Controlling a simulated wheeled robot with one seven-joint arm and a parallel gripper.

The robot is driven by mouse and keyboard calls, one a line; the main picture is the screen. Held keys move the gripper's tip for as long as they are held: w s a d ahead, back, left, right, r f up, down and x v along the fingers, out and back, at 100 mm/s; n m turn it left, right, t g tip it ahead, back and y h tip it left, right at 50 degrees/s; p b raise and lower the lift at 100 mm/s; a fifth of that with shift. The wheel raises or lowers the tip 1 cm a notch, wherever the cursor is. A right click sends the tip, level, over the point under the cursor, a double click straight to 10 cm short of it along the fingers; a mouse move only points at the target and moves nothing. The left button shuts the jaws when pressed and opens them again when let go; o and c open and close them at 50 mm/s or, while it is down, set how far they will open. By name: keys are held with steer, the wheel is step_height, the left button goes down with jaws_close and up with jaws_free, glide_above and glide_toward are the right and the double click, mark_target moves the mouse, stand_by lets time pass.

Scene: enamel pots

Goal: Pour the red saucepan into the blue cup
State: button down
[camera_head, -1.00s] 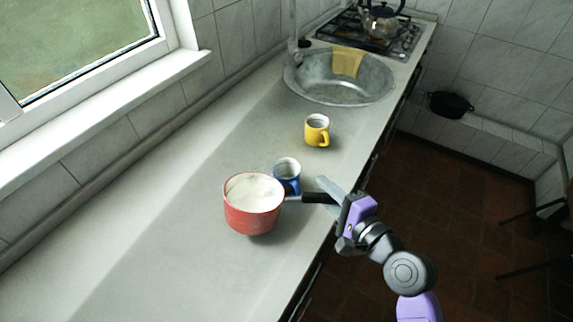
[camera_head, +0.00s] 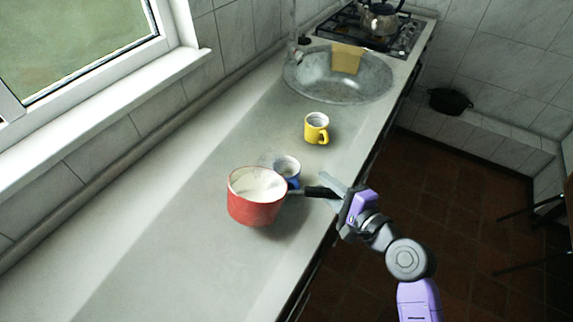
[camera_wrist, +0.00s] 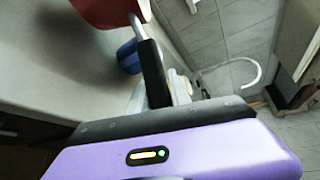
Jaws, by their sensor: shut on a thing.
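The red saucepan (camera_head: 254,208) holds something white and is raised above the counter, slightly tilted. Its dark handle (camera_head: 318,192) points right, to my gripper (camera_head: 335,190), which is shut on it. The blue cup (camera_head: 288,168) stands on the counter just behind the pan, its lower front partly hidden by the pan and handle. In the wrist view the handle (camera_wrist: 154,75) runs up from my gripper to the red pan (camera_wrist: 103,10), cut off by the frame's top. Part of the blue cup (camera_wrist: 129,58) shows to the left of the handle.
A yellow mug (camera_head: 316,129) stands farther back on the counter (camera_head: 170,235). Behind it are the sink (camera_head: 325,88) with a yellow cloth (camera_head: 347,58) and a stove with a kettle (camera_head: 381,18). The counter's left and front are clear.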

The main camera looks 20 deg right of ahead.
steer(key=shift+w+d+m+p, duration=0.35)
steer(key=shift+d+m+p, duration=0.15)
steer(key=shift+p, duration=0.1)
stand_by(0.5)
steer(key=shift+w+d+r+m+g+y+p, duration=0.45)
steer(key=shift+d+m+g+p, duration=0.2)
steer(key=shift+p, duration=0.7)
stand_by(2.2)
steer(key=shift+s+a+f, duration=0.1)
steer(key=shift+s+a, duration=0.05)
